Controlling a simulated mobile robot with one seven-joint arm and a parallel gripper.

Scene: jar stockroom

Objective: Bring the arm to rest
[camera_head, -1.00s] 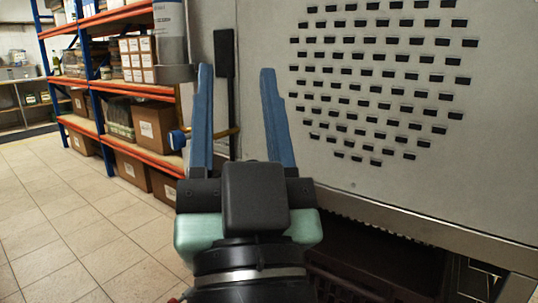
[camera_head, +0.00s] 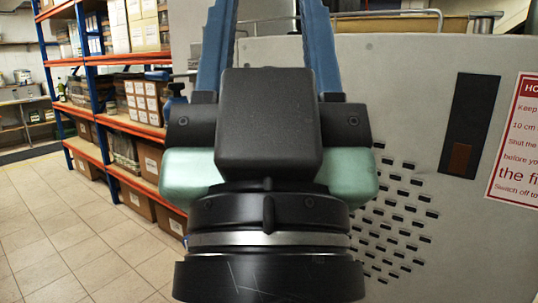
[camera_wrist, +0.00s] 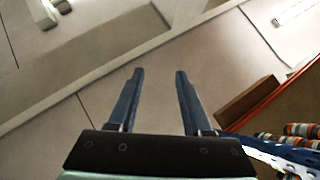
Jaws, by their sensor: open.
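My gripper (camera_wrist: 158,75) is open, with its two blue fingers apart and nothing between them. In the head view my gripper (camera_head: 268,30) stands large in the middle, its fingers pointing up past the top edge, so the tips are cut off there. Behind it is a grey metal cabinet (camera_head: 400,110) with rows of dark vent slots. In the wrist view the fingers point toward a pale ceiling (camera_wrist: 95,55) with beams.
A blue and orange shelf rack (camera_head: 105,65) with cardboard boxes (camera_head: 142,103) stands at left. A red-lettered sign (camera_head: 515,140) and a dark panel (camera_head: 470,125) are on the cabinet at right. Tiled floor (camera_head: 60,235) is clear at lower left.

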